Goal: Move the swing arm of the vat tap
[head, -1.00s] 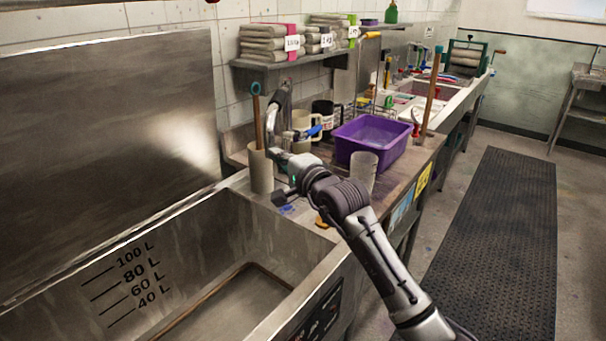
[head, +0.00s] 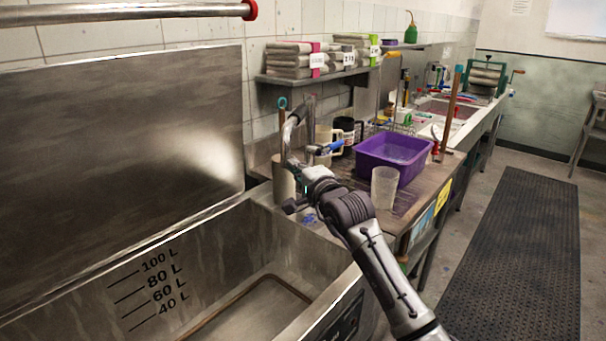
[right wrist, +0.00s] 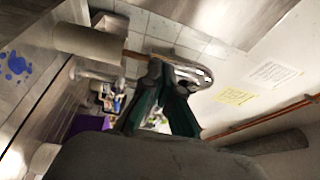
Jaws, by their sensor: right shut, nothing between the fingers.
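The vat tap's swing arm (head: 289,132) is a grey curved metal pipe at the vat's far end, beside a blue-handled lever (head: 332,147). My right gripper (head: 298,167) is at the lower end of this pipe, with its fingers mostly hidden in the head view. In the right wrist view its dark green fingers (right wrist: 158,70) are together and empty, close beside a curved metal piece (right wrist: 192,72) that looks like the swing arm. I cannot tell whether they touch. The steel vat (head: 215,262) with litre marks lies in front. My left gripper is out of view.
A beige pot (head: 284,180) with a stick stands left of my gripper. A translucent beaker (head: 385,187), a purple tub (head: 392,153) and a dark mug (head: 346,130) stand on the counter behind. A steel pipe (head: 120,13) crosses above the vat.

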